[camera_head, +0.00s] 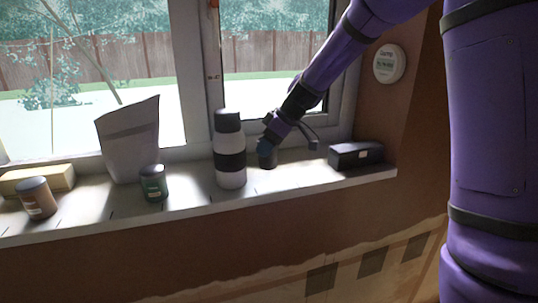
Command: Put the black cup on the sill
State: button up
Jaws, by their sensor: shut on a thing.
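The black cup (267,159) is a small dark cylinder at the right part of the window sill (200,206), just right of a tall white and black bottle. It looks upright, with its base at or very near the sill surface; I cannot tell whether it touches. My gripper (267,144) reaches down from the upper right and is shut on the cup near its top. The gripper and a bluish part there hide the cup's upper rim.
The bottle (230,173) stands close left of the cup. A black box (357,155) lies to the right. Farther left are a green jar (153,184), a paper bag (131,142), a brown jar (38,200) and a yellowish box (57,178). The window is behind.

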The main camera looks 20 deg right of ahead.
jog(key=f, duration=0.2)
jog(key=w+f, duration=0.1)
jog(key=shift+d, duration=0.25)
jog(key=shift+f, duration=0.35)
jog(key=shift+s+f, duration=0.1)
jog(key=shift+f, duration=0.05)
jog(key=o, duration=0.9)
jog(key=v, duration=1.2)
jog(key=s+d+r+m+h, duration=0.1)
jog(key=s+m, duration=0.2)
jog(key=s, duration=0.8)
jog(key=s+d+r+m+t+h, duration=0.1)
jog(key=s+m, duration=0.3)
jog(key=s, duration=0.6)
jog(key=s+d+r+m+h, duration=0.1)
jog(key=s+m+h, duration=0.2)
jog(key=s, duration=0.8)
jog(key=shift+s+r+m+t, duration=0.3)
jog(key=shift+m, duration=0.3)
